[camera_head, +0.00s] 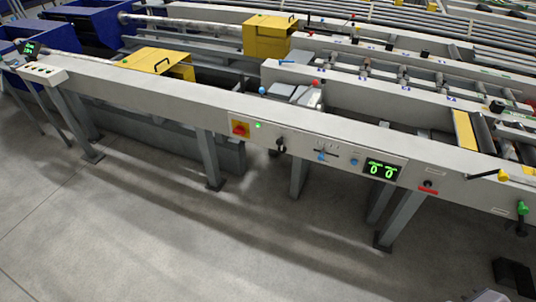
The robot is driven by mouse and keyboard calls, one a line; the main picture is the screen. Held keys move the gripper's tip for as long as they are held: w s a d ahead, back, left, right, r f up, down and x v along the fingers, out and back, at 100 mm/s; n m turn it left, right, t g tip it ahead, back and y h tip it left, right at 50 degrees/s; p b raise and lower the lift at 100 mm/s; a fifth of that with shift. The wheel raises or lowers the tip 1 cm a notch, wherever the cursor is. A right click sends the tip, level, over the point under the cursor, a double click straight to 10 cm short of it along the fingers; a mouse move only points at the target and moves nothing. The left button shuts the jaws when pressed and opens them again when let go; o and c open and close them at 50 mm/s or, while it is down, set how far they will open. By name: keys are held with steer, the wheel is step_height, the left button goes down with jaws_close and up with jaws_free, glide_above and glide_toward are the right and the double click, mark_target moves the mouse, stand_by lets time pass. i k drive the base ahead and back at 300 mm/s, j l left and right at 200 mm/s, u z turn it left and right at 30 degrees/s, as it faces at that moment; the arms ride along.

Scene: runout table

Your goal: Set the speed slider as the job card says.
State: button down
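A control strip runs along the front rail of the runout table (165,97). On it, a blue knob (321,156) sits near the left part of a short dark horizontal slot with small marks above it; this looks like the speed slider. The marks are too small to read. To its right are a blue button (354,162) and a dark display (382,170) with two green digits that look like zeros. I cannot make out a job card in this view. My gripper is not in view.
Left of the slider are a red knob on a yellow plate (240,129), a green lamp (258,125) and a black handle (281,144). A red-marked switch (428,186) and a yellow-tipped lever (502,175) are to the right. The floor (150,210) in front is clear.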

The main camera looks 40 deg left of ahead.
mark_target(320, 156)
steer(key=u, duration=1.1)
steer(key=i+j+z, duration=0.3)
steer(key=j, duration=0.25)
steer(key=i+j+z, duration=0.35)
steer(key=j, duration=0.3)
steer(key=i+j+z, duration=0.15)
steer(key=j, duration=0.2)
steer(key=i+j+z, duration=0.15)
steer(key=j, duration=0.2)
steer(key=i+j+z, duration=0.15)
steer(key=j, duration=0.25)
